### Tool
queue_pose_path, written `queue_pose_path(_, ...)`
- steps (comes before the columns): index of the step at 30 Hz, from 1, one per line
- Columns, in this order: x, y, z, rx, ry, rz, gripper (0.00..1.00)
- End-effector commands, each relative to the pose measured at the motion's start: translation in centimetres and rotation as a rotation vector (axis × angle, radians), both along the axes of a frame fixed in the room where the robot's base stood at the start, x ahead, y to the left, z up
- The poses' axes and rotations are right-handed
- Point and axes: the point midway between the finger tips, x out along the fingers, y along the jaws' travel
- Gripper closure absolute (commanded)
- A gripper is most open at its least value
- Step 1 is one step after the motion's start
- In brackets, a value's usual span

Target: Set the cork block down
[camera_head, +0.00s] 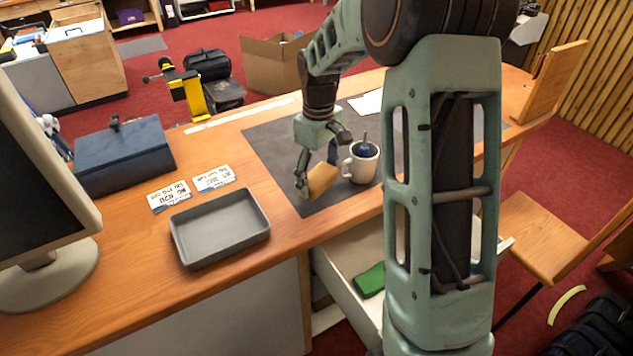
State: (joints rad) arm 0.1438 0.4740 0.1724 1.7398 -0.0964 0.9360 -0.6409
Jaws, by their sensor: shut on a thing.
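The cork block (322,180) is a small tan block, tilted, at the front edge of the dark grey mat on the wooden bench. My gripper (318,178) points down and is shut on the block. Its fingers cover part of the block. I cannot tell whether the block's lower edge touches the mat (272,150) or is just above it. A white mug (359,168) with a dark blue thing in it stands close to the right of the block.
A blue box (125,155) and a monitor (35,165) stand farther left. Below the bench edge, an open drawer (340,285) holds a green item (370,280).

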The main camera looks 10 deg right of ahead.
Motion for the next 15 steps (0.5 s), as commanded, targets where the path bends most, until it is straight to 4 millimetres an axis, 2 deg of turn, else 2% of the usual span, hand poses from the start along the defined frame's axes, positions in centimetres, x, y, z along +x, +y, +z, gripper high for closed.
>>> queue_pose_path(5,0.6,0.1,-0.7,0.000,0.001,0.000,0.48)
queue_pose_path(12,0.6,0.2,-3.8,0.000,0.003,-0.002,0.48)
queue_pose_path(15,0.7,0.2,-3.9,0.001,-0.001,-0.002,0.48)
